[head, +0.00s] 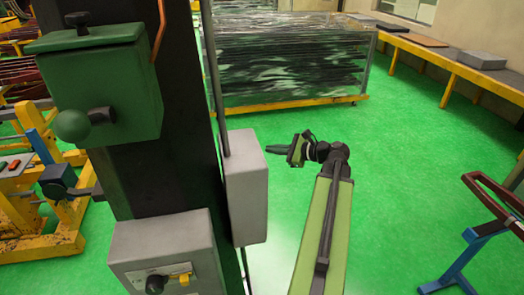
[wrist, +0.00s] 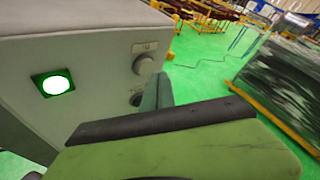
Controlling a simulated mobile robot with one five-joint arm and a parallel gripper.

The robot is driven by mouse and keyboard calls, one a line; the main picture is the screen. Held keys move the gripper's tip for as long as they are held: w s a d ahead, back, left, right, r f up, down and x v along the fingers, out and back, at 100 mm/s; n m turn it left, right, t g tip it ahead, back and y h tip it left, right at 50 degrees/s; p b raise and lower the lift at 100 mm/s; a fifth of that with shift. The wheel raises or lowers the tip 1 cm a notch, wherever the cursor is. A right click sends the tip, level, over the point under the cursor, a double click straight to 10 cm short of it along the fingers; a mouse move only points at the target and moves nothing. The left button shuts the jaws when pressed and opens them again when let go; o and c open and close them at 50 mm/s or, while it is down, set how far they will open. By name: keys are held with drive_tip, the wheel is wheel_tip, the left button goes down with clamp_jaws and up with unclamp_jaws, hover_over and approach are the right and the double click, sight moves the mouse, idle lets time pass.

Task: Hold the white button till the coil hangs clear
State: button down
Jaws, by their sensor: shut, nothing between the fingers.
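A grey control box (wrist: 85,60) fills the left of the wrist view. A lit round button (wrist: 56,84), glowing white with a green rim in a dark square frame, is on its face. A pale grey round knob or button (wrist: 145,65) sits under a small label, with a darker round one (wrist: 137,97) below it. My gripper (wrist: 163,92) is shut and empty, its tips near the lower round one; I cannot tell whether they touch. In the head view my gripper (head: 273,150) points left at a grey box (head: 247,185) on a dark column. No hanging coil is identifiable.
The dark column (head: 180,110) carries a green box with a lever (head: 100,85) and a lower grey switch box (head: 165,255). A wrapped stack (head: 290,60) stands behind. A brown loop on a blue stand (head: 460,262) is at right. Green floor between is clear.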

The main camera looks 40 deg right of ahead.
drive_tip(key=d, duration=0.1)
drive_tip(key=s+d, duration=0.1)
drive_tip(key=d, duration=0.1)
drive_tip(key=s+d, duration=0.1)
drive_tip(key=shift+s+d, duration=0.2)
drive_tip(key=shift+d, duration=0.05)
idle(0.9)
